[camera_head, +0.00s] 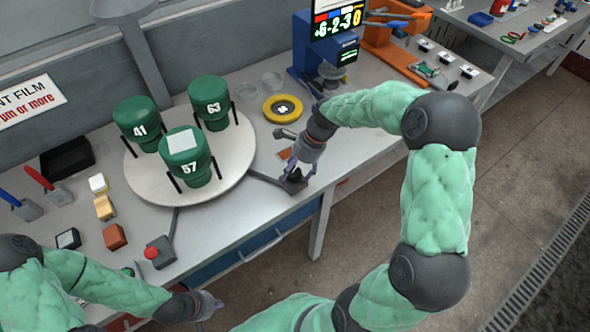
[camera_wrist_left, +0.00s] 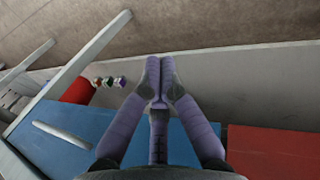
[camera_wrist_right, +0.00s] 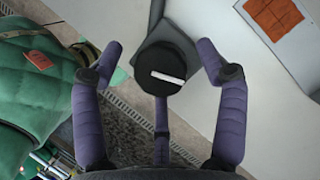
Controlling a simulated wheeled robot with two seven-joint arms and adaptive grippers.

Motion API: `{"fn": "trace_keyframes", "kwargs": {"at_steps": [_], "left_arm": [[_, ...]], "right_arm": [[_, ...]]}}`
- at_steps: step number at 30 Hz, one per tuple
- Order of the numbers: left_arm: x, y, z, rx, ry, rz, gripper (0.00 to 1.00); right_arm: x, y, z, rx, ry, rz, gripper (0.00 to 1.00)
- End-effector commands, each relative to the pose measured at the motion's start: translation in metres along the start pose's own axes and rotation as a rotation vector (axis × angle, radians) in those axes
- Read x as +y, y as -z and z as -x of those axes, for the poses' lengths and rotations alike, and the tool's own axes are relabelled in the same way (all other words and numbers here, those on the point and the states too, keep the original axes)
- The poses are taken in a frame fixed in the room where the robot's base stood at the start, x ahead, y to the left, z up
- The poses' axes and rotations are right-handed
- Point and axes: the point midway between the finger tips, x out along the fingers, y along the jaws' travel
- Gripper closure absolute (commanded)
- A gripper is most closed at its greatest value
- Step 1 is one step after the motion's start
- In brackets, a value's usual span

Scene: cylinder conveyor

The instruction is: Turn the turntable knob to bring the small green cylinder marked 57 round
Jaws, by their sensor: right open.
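The round white turntable (camera_head: 238,160) carries three green cylinders between black posts. The cylinder marked 57 (camera_head: 188,166) is at the front and has a pale square on top. Cylinder 41 (camera_head: 137,130) is at the left and cylinder 63 (camera_head: 212,108) at the back. The black knob (camera_head: 295,177) is at the table's front edge, right of the turntable; in the right wrist view the knob (camera_wrist_right: 166,79) shows a white line. My right gripper (camera_head: 300,168) is open, its fingers on either side of the knob. My left gripper (camera_head: 217,303) is shut and empty, off the table's front edge.
A red push button (camera_head: 151,253) stands left of the turntable's front. Small coloured blocks (camera_head: 104,207) lie at the left. A yellow ring (camera_head: 282,108) and a blue device with a display (camera_head: 333,50) are behind my right gripper.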

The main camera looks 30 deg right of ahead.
Motion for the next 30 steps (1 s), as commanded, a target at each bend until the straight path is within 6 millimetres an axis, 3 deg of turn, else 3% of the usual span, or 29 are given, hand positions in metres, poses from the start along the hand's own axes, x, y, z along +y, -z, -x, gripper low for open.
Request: {"fn": "trace_keyframes", "kwargs": {"at_steps": [1,7,21,29,30], "left_arm": [[0.000,0.000,0.000,0.000,0.000,0.000,1.00],[0.000,0.000,0.000,0.000,0.000,0.000,1.00],[0.006,-0.001,0.018,0.000,0.000,0.000,1.00],[0.006,-0.001,0.016,0.000,0.000,0.000,1.00],[0.006,-0.001,0.016,0.000,0.000,0.000,1.00]], "right_arm": [[0.000,0.000,0.000,0.000,0.000,0.000,0.26],[0.000,0.000,0.000,-0.001,0.000,0.000,0.81],[-0.001,-0.003,0.003,-0.002,-0.032,0.078,0.81],[-0.001,-0.002,0.001,-0.004,-0.033,0.085,0.82],[-0.001,-0.002,0.001,-0.004,-0.033,0.085,0.46]]}}
